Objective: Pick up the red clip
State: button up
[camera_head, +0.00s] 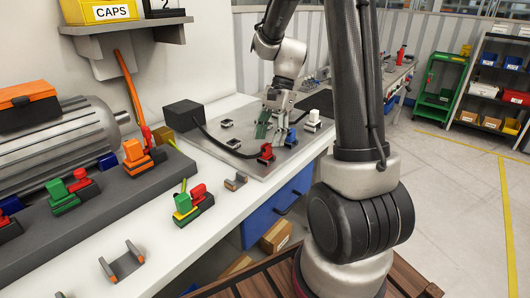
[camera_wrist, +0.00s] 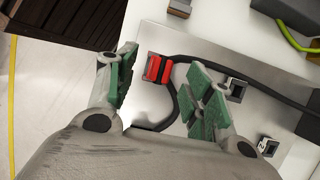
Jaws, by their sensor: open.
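The red clip (camera_head: 266,152) sits at the near side of a grey metal plate (camera_head: 238,168), by a black cable. In the wrist view the red clip (camera_wrist: 159,68) shows in the gap between the fingertips, with the cable beside it. My gripper (camera_head: 270,127) is open and empty, with green finger pads. In the head view it is over the plate, just behind the red clip. In the wrist view my gripper (camera_wrist: 163,73) has its fingers apart, one on each side of the clip. I cannot tell its exact height above the clip.
A blue clip (camera_head: 291,138) and a white clip (camera_head: 313,119) stand to the right on the plate. The black cable (camera_head: 215,142) runs from a dark box (camera_head: 183,115). Empty metal holders (camera_head: 233,143) lie nearby. Another red clip (camera_head: 198,191) is on a block in front.

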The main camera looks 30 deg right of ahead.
aim_at(267, 145)
jog(key=x, duration=0.4)
jog(key=shift+w+f, duration=0.1)
jog(key=shift+f, duration=0.1)
jog(key=c, duration=1)
notch_tip(267, 145, up, 10)
jog(key=shift+r, duration=0.1)
